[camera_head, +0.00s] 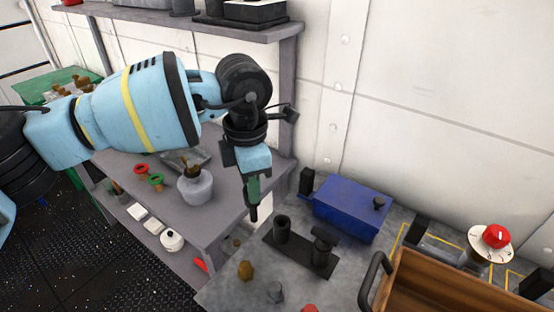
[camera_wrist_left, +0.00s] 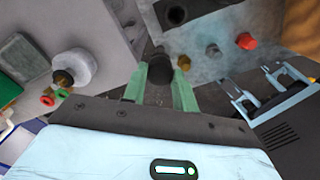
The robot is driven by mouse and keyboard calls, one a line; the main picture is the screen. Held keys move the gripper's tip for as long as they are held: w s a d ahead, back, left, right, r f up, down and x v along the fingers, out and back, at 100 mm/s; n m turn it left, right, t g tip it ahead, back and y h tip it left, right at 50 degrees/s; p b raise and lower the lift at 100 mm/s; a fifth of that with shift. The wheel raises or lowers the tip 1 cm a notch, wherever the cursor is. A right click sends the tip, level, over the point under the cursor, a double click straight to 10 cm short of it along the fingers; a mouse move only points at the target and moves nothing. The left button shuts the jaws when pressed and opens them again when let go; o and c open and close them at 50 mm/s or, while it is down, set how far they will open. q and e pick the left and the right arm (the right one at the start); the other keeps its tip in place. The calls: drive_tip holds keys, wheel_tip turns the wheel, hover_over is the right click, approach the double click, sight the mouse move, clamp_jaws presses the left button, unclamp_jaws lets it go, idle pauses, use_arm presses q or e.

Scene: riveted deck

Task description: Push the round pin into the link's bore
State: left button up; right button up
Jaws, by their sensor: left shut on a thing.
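My left gripper (camera_head: 253,192) is shut on a dark round pin (camera_head: 253,213), which points down from the fingertips. In the left wrist view the pin (camera_wrist_left: 160,68) shows as a black round body between the green fingers (camera_wrist_left: 160,90). A black plate (camera_head: 301,252) on the grey bench carries two upright parts. The left one is a hollow black cylinder (camera_head: 281,230), apparently the link's bore; the right one (camera_head: 324,248) has a wider top. The pin is up and left of the cylinder, apart from it. My right gripper (camera_wrist_left: 250,82) appears open and empty in the left wrist view.
A blue box (camera_head: 350,208) stands behind the plate. A wooden crate (camera_head: 440,285) and a red button (camera_head: 495,236) are at right. A brass piece (camera_head: 245,270) and a grey bolt (camera_head: 275,292) lie in front. A side table holds a grey jar (camera_head: 195,187).

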drive_tip(key=shift+s+d+f+g, duration=0.15)
drive_tip(key=shift+s+f, duration=0.15)
drive_tip(key=shift+s, duration=0.2)
drive_tip(key=shift+s+f+g, duration=0.15)
drive_tip(key=shift+s+f, duration=0.1)
drive_tip(key=shift+s, duration=0.25)
use_arm(q)
drive_tip(key=s+a+f+m, duration=0.2)
drive_tip(key=s+a+m, duration=0.2)
drive_tip(key=a+m, duration=0.3)
drive_tip(key=s+a+f+m, duration=0.2)
drive_tip(key=s+a+m, duration=0.3)
drive_tip(key=m, duration=1)
drive_tip(key=a, duration=0.3)
drive_tip(key=shift+s+a+f, duration=0.2)
drive_tip(key=shift+a+f, duration=0.1)
drive_tip(key=shift+f, duration=0.05)
use_arm(e)
drive_tip(key=shift+c, duration=1.1)
